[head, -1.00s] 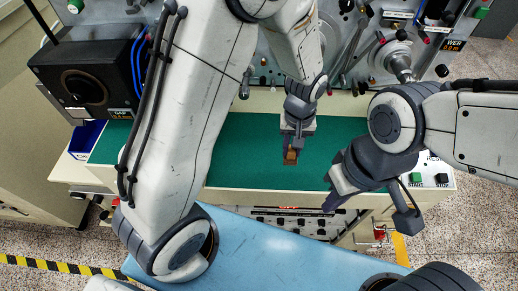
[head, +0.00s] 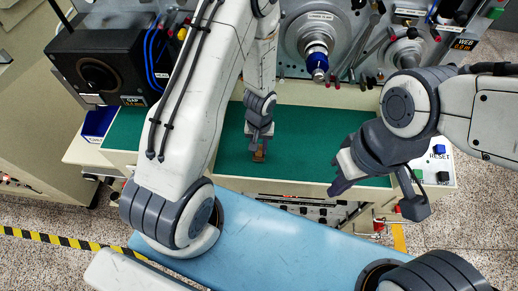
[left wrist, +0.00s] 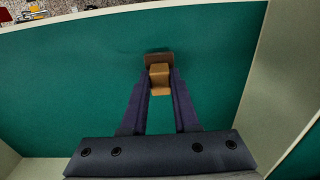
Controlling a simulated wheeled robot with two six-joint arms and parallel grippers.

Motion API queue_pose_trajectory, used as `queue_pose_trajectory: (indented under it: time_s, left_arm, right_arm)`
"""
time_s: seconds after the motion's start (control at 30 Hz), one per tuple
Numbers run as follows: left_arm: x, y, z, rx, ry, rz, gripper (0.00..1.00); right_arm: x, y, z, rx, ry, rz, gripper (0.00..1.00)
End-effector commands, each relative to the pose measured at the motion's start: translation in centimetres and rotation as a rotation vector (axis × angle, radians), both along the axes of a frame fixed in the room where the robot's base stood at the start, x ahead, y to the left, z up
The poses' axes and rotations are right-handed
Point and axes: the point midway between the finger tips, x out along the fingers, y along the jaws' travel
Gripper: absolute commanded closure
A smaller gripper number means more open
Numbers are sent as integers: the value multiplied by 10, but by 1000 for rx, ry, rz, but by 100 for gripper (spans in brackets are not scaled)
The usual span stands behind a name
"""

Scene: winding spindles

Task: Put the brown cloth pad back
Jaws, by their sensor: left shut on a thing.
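The brown cloth pad (left wrist: 160,76) sits between the fingertips of my left gripper (left wrist: 160,88) in the left wrist view, with a darker brown part (left wrist: 158,57) at its far end. In the head view my left gripper (head: 260,142) points down over the green bench mat (head: 300,160), and the pad (head: 259,155) shows as a small brown patch at its tips. I cannot tell whether the pad touches the mat. My right gripper (head: 342,178) hangs at the right front part of the bench, away from the pad. Its finger gap is not clear.
A machine panel stands behind the bench, with a spindle (head: 318,60) bearing a blue-tipped end and another spindle (head: 402,58) to its right. A black GAP box (head: 98,70) and a blue bin (head: 98,122) are at left. The mat around my left gripper is clear.

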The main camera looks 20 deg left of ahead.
Motion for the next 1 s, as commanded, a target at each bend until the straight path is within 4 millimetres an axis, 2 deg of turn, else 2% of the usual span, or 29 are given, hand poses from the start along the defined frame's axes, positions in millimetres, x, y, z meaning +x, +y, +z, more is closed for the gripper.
queue_pose_trajectory:
  time_s: [0.03, 0.43, 0.47, 0.5, 0.53, 0.87, 1.0]
  left_arm:
    - [0, 0, -9, 0, 0, -1, 100]
    - [0, -1, -12, 0, -1, 0, 100]
    - [0, -1, -12, 0, -1, 0, 68]
    - [0, -1, -11, 0, -1, 0, 52]
    - [0, 0, -11, 0, -1, 0, 41]
    - [0, 0, -9, 0, -1, 0, 41]
    - [1, -1, 4, 1, -2, 1, 41]
  right_arm:
    - [0, 0, -7, -1, 1, -1, 100]
    - [0, 0, -10, 0, 0, -1, 100]
    - [0, 0, -10, -1, 1, -1, 100]
    - [0, 0, -9, 0, 0, -1, 100]
    - [0, 0, -8, 0, 0, -1, 100]
    - [0, 0, -7, 0, 0, -1, 100]
    - [0, 0, 4, 0, 0, -1, 100]
